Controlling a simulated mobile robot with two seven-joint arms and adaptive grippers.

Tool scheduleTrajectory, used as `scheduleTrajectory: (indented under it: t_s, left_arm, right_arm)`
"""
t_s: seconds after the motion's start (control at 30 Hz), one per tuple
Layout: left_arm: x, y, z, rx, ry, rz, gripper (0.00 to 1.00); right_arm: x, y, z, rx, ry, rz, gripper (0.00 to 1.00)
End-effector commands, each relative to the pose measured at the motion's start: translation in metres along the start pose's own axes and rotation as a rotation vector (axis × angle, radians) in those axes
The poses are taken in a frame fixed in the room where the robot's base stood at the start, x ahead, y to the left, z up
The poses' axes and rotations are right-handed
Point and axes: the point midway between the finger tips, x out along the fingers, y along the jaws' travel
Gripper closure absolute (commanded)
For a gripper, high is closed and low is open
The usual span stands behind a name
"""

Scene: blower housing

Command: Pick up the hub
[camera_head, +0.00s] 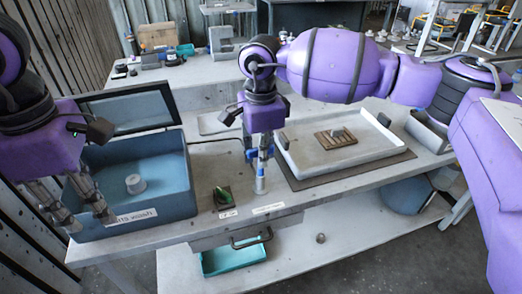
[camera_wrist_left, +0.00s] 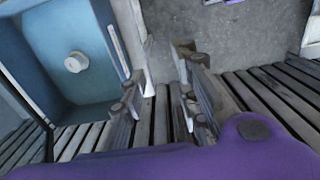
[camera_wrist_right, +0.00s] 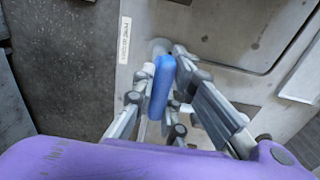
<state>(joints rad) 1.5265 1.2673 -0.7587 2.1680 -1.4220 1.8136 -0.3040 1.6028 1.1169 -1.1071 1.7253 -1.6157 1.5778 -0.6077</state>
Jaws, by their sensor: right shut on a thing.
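A short grey round part (camera_head: 135,184), which looks like the hub, sits inside the blue parts-wash bin (camera_head: 166,214). It also shows in the left wrist view (camera_wrist_left: 75,62). My left gripper (camera_head: 90,220) is open and empty at the bin's front left, apart from the part; its spread fingers also show in the left wrist view (camera_wrist_left: 160,68). My right gripper (camera_head: 262,160) is shut on a blue cylindrical thing (camera_wrist_right: 161,88) with a pale lower end, held upright at the bench's front edge. Whether its lower end touches the bench is unclear.
The bin's lid (camera_head: 130,108) stands open behind it. A dark pad with a green thing (camera_head: 222,197) lies between bin and right gripper. A white tray (camera_head: 350,155) holds a wooden rack (camera_head: 337,139). A small round part (camera_head: 320,238) sits on the lower shelf.

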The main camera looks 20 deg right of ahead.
Motion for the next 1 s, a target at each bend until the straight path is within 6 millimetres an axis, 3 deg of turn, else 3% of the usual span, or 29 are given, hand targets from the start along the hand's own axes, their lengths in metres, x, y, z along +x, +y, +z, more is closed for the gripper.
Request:
scheduleTrajectory:
  t_s: [0.43,0.53,0.8,0.87,1.0]
  left_arm:
    - [0.000,0.000,0.000,0.000,0.000,0.000,0.71]
    - [0.000,0.000,0.000,0.000,0.000,0.000,0.59]
    - [0.007,-0.002,0.005,0.005,-0.012,-0.020,0.59]
    - [0.010,0.009,0.009,-0.022,-0.036,-0.033,0.59]
    - [0.016,0.057,0.016,-0.177,-0.119,-0.039,0.59]
  right_arm:
    - [0.019,0.000,0.000,0.002,0.000,-0.001,1.00]
    - [0.018,-0.001,0.000,0.002,0.000,-0.002,1.00]
    - [0.017,-0.001,0.000,0.002,0.000,-0.003,1.00]
    - [0.017,-0.001,0.000,0.002,0.000,-0.003,1.00]
    - [0.017,-0.001,0.000,0.002,-0.001,-0.002,1.00]
